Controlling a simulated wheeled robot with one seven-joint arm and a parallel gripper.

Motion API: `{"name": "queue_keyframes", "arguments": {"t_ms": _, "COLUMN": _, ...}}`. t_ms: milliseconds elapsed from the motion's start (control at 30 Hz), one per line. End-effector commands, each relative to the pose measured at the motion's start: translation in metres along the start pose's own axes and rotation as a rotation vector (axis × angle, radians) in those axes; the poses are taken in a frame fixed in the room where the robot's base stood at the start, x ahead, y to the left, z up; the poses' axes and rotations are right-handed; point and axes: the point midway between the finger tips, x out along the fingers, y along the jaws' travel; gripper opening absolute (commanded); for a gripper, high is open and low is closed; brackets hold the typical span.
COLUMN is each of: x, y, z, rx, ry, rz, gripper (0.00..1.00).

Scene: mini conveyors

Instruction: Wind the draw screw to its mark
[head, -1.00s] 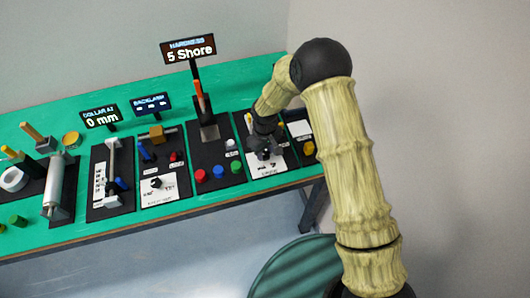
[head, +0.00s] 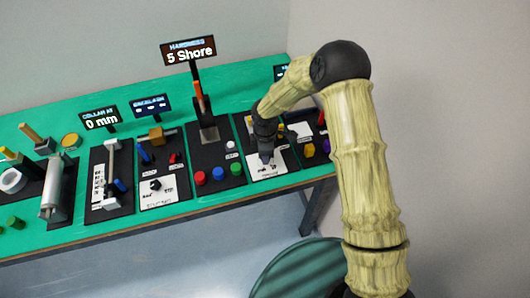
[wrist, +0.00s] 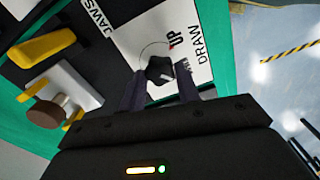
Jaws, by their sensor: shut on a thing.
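The draw screw is a small black knob (wrist: 160,70) with a light pointer mark, on a white card (wrist: 195,45) lettered DRAW and UP. A thin circle is printed around it. My gripper (wrist: 159,88) is shut on the knob, one dark finger on each side of it. In the head view my gripper (head: 266,158) points down at the white card (head: 268,173) on a black panel, and it hides the knob there.
A yellow bar (wrist: 45,48) and a brown-capped part on a pale block (wrist: 60,105) lie beside the card. In the head view, red (head: 200,178), blue (head: 218,173) and green (head: 236,169) buttons stand left of my gripper. The hardness sign (head: 188,51) reads 5 Shore.

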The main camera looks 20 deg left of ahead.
Motion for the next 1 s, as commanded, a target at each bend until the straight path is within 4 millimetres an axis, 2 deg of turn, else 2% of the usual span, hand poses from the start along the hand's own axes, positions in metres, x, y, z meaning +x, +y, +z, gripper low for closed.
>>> {"name": "queue_keyframes", "arguments": {"t_ms": 400, "x": -0.0003, "y": 0.0001, "z": 0.0015, "rx": -0.278, "ry": -0.002, "rz": -0.001, "gripper": 0.10}}
{"name": "queue_keyframes", "arguments": {"t_ms": 1000, "x": -0.0001, "y": 0.0004, "z": 0.0013, "rx": -0.337, "ry": -0.002, "rz": 0.001, "gripper": 0.10}}
